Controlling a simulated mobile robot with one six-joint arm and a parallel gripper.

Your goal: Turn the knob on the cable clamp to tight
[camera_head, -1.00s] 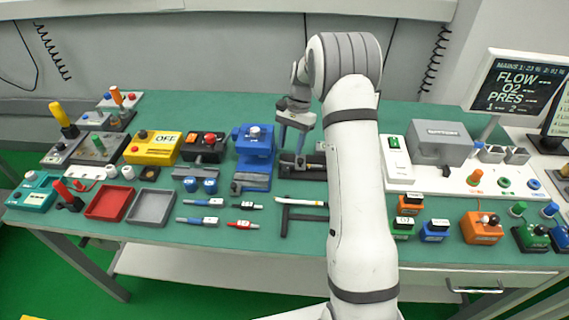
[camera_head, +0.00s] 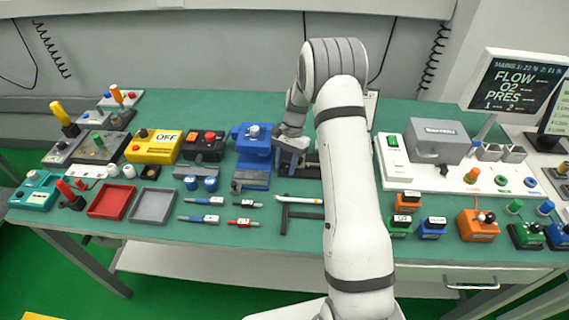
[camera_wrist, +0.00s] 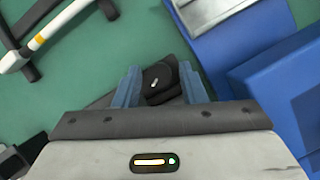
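The cable clamp is a dark block on the green table, next to a blue vise-like device (camera_head: 254,145). In the head view my gripper and forearm hide most of it. In the wrist view its black round knob (camera_wrist: 158,80) with a light pointer mark shows between my fingers. My gripper (camera_wrist: 160,82) has two blue fingers, spread apart, one on each side of the knob. Slim gaps seem to show beside the knob; whether a finger touches it I cannot tell. In the head view my gripper (camera_head: 290,160) points down at the clamp.
The blue device's side (camera_wrist: 285,75) stands close to the right in the wrist view. A white-and-black pen-like rod (camera_head: 298,199) lies on a dark stand in front. A white board with a grey box (camera_head: 438,140) stands to the right.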

